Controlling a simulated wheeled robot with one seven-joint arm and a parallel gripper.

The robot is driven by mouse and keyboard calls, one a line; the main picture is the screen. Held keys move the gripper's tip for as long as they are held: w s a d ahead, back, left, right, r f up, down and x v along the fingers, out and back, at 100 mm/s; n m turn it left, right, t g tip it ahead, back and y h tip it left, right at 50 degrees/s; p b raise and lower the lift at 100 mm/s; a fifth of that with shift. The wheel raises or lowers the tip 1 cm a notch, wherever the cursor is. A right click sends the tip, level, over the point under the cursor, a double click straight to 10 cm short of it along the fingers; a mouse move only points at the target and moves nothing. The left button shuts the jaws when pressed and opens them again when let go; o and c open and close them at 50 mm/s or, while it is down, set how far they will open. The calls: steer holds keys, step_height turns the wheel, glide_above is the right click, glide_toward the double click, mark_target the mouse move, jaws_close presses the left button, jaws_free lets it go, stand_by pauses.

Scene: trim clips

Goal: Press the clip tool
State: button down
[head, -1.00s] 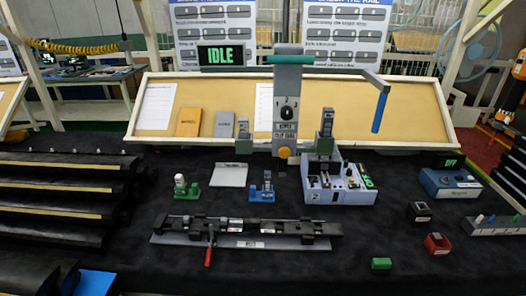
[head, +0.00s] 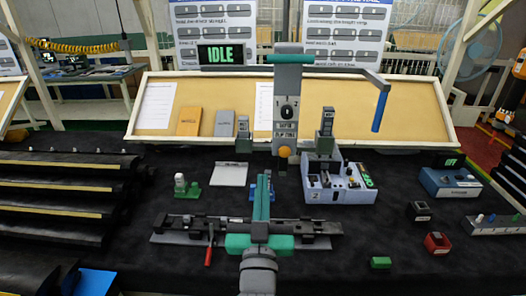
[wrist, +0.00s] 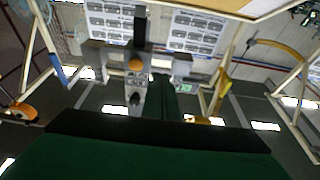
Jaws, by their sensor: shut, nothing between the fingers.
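The clip tool (head: 288,95) is a tall grey column at the back centre with a black dial, a label and an orange knob (head: 284,152) low on its front. Its side arm ends in a blue handle (head: 380,110) hanging at the right. A green-lettered display (head: 221,55) beside it reads IDLE. My green gripper (head: 264,180) is shut and empty. It points away from me over the black rail fixture, in front of and below the tool, apart from it. The wrist view shows the shut fingers (wrist: 161,80) beside the orange knob (wrist: 135,65). My gripper partly hides a blue clip stand (head: 254,190).
The black rail on its fixture (head: 170,238) lies beneath my gripper. A pale blue device (head: 340,196) stands right of the tool's base. A green clip stand (head: 187,187) and grey plate (head: 229,173) are at left. Small red (head: 437,243) and green (head: 381,263) blocks lie front right.

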steer(key=r, duration=0.4)
steer(key=shift+w+r, duration=0.25)
steer(key=shift+w, duration=0.05)
steer(key=x, duration=1)
step_height(320, 180, down, 4)
steer(key=shift+s+a+r, duration=0.1)
steer(key=shift+r, duration=0.1)
